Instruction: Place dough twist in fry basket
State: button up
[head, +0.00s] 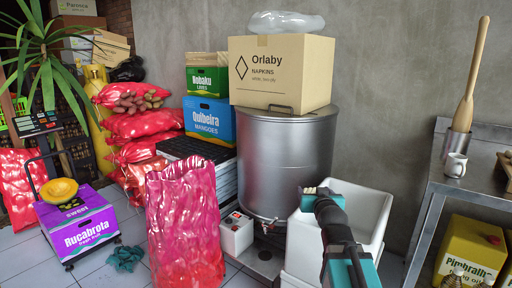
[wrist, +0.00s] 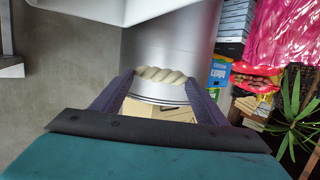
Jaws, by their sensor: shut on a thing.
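The dough twist (wrist: 163,76), a pale braided roll, lies across between the fingers of my gripper (wrist: 160,88) in the wrist view. My gripper is shut on it and holds it up clear of any surface. In the head view my gripper (head: 318,195) is in front of the steel drum and over the left side of the white tub, and a small cream bit of the dough twist (head: 309,190) shows at its tip. I cannot make out a fry basket in either view.
A tall steel drum (head: 285,160) carries a napkin carton (head: 280,70). A white tub (head: 365,215) stands at its right. A pink sack (head: 185,225) and purple box (head: 80,225) stand at the left.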

aim_at(304, 189)
jog(key=a, duration=0.1)
jog(key=a+p, duration=0.1)
jog(key=a, duration=0.1)
jog(key=shift+w+r+y, duration=0.1)
jog(key=shift+r+y, duration=0.15)
jog(key=shift+y, duration=0.05)
notch_tip(304, 189, up, 18)
jog(key=p, duration=1.7)
jog(key=shift+f+p, duration=0.25)
jog(key=shift+p, duration=0.15)
